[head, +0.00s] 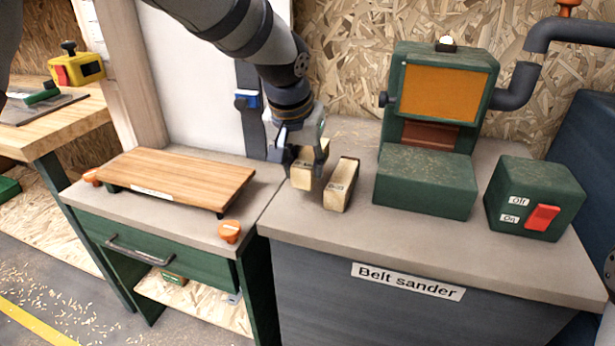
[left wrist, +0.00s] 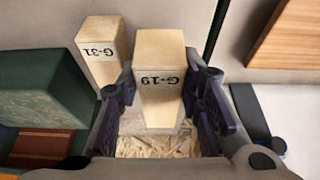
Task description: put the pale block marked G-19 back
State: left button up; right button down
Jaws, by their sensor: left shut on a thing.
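The pale block marked G-19 (left wrist: 160,75) is between the two fingers of my left gripper (left wrist: 160,110) in the left wrist view, its label upside down there. In the head view my left gripper (head: 305,152) comes down from above and is shut on this block (head: 303,178), near the left end of the belt sander bench (head: 400,243). I cannot tell whether the block touches the bench top. A similar pale block marked G-31 (left wrist: 102,52) stands on the bench beside it, a small gap apart; it also shows in the head view (head: 341,186). My right gripper is not in view.
The green belt sander (head: 428,182) stands right of the blocks, with a switch box (head: 537,198) further right. Left is a lower bench with a wooden board (head: 180,177) and an orange knob (head: 229,232). A chipboard wall (head: 350,60) is behind.

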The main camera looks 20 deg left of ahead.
pick_arm(q)
jog(key=shift+w+f, duration=0.3)
jog(key=shift+s+x, duration=0.15)
jog(key=shift+x, duration=0.7)
jog(key=shift+s+x, duration=0.15)
jog(key=shift+x, duration=0.7)
jog(key=shift+a+f, duration=0.15)
jog(key=shift+a, duration=0.1)
jog(key=shift+f, duration=0.1)
jog(key=o, duration=0.9)
jog(key=shift+c, duration=0.2)
